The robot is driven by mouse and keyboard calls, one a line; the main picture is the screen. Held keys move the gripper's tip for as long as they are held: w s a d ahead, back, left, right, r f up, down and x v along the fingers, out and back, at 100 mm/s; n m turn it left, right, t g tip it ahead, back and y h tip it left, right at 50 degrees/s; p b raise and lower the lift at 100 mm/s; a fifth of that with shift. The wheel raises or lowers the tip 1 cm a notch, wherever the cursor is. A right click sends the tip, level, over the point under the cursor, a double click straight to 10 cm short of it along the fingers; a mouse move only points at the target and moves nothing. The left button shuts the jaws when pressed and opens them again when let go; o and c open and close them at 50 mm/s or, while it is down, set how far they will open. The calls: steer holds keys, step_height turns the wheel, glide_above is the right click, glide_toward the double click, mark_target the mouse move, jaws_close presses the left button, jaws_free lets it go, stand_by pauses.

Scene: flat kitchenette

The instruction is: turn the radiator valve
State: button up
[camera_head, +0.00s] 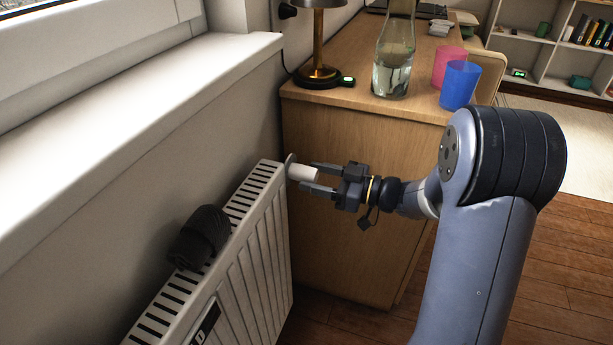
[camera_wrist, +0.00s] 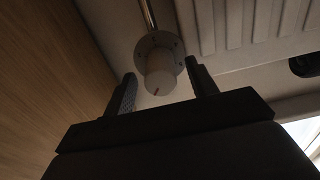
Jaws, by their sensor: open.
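The radiator valve (camera_head: 300,173) is a white cylindrical knob at the far end of the white radiator (camera_head: 262,225). In the wrist view the valve (camera_wrist: 160,76) has a round flange behind it, a metal pipe above it and a small reddish mark on its face. My gripper (camera_head: 312,178) is open, with its fingertips at the knob in the head view. In the wrist view my gripper (camera_wrist: 158,84) has one finger on each side of the knob, with visible gaps. I cannot tell how far the fingertips reach along the knob.
A wooden cabinet (camera_head: 345,190) stands close behind the valve. On it are a lamp (camera_head: 318,50), a glass bottle (camera_head: 394,62), a blue cup (camera_head: 459,85) and a pink cup (camera_head: 447,64). A dark rolled cloth (camera_head: 201,238) lies on the radiator. The window sill (camera_head: 130,100) overhangs at left.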

steer(key=shift+x, duration=1.35)
steer(key=shift+c, duration=0.2)
steer(key=c, duration=0.9)
